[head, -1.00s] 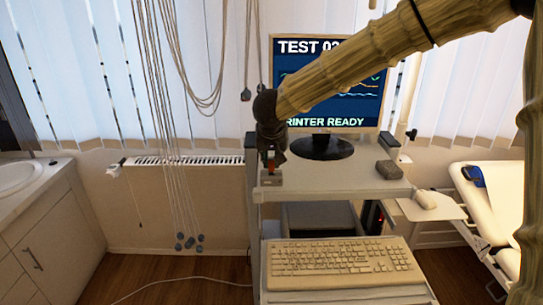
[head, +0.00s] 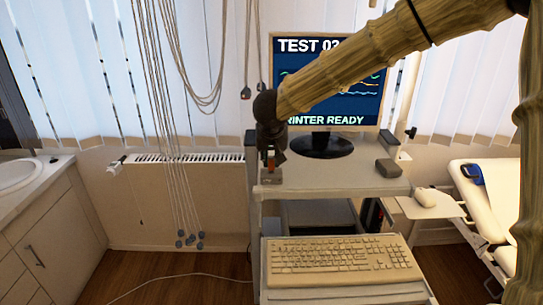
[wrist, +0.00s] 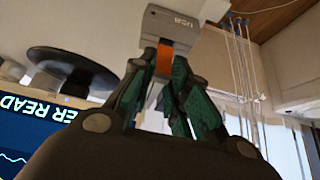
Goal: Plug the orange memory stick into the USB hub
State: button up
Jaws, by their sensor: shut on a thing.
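The orange memory stick (wrist: 164,58) is between the fingertips of my gripper (wrist: 165,72) in the wrist view. My gripper is shut on it. The grey USB hub (wrist: 172,24), marked "USB", is right at the stick's far end. In the head view my gripper (head: 271,142) points down over the left side of the cart's top, with the orange stick (head: 271,161) below it and the small hub (head: 271,177) directly under the stick. The stick's end is hidden, so I cannot tell whether it is in a port or only against the hub.
A monitor (head: 330,85) on a round black base (head: 321,146) stands behind, close to my gripper. A dark grey block (head: 388,168) sits at the cart top's right. A keyboard (head: 340,262) lies on the lower shelf. Cables (head: 165,120) hang at the left.

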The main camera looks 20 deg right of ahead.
jog(key=shift+f, duration=0.5)
jog(key=o, duration=0.8)
jog(key=v, duration=1.2)
